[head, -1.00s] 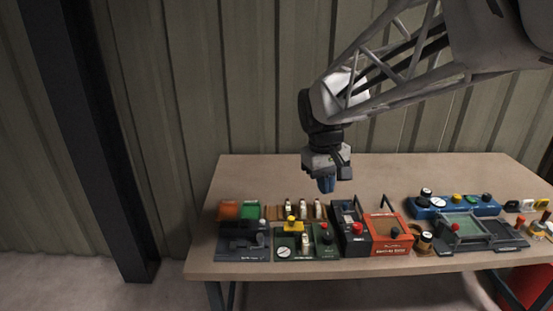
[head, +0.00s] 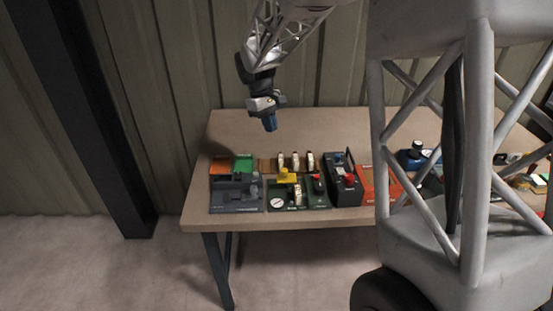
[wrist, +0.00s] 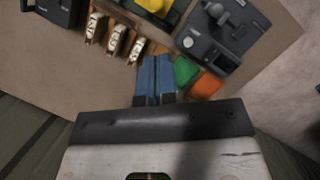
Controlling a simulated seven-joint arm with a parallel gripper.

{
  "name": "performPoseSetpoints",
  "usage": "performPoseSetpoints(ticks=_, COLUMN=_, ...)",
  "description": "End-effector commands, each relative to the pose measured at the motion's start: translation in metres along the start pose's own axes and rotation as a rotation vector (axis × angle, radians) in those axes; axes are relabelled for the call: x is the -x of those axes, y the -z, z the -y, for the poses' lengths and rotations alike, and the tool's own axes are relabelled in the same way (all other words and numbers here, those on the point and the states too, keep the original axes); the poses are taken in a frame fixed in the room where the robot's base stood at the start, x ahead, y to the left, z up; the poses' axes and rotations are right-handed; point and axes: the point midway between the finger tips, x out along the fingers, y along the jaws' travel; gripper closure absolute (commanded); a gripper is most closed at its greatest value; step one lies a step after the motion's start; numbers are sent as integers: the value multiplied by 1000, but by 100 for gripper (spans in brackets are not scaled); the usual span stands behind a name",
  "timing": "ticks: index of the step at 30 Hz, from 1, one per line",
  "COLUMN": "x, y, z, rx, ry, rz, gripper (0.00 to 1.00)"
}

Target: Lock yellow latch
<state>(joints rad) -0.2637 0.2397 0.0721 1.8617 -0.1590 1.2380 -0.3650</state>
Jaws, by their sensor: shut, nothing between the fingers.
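The yellow latch (head: 287,176) is a small yellow block on a dark green panel with a white gauge, at the left part of the table. Part of it shows at the top edge of the wrist view (wrist: 157,6). Whether it is locked is too small to tell. My gripper (head: 270,123), with blue fingers, hangs above the table, behind the latch and slightly to its left in the head view. The fingers (wrist: 155,75) are shut together and empty, apart from the latch.
Three white-topped pieces (head: 295,161) stand behind the panel. Orange (head: 221,165) and green (head: 243,164) blocks and a dark grey fixture (head: 236,195) lie left of it. A dark box with a red knob (head: 347,181) stands to the right.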

Motion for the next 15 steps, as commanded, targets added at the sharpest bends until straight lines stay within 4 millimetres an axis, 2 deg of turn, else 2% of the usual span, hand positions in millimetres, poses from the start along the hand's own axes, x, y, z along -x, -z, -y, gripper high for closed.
performPoseSetpoints(ticks=1, x=-4, y=13, z=0, rx=15, ry=0, rz=12, gripper=100)
performPoseSetpoints(ticks=6, x=-14, y=43, z=0, rx=58, ry=-1, rz=41, gripper=100)
performPoseSetpoints(ticks=10, x=-17, y=56, z=0, rx=76, ry=-2, rz=54, gripper=100)
performPoseSetpoints(ticks=15, x=-20, y=61, z=0, rx=85, ry=-2, rz=60, gripper=100)
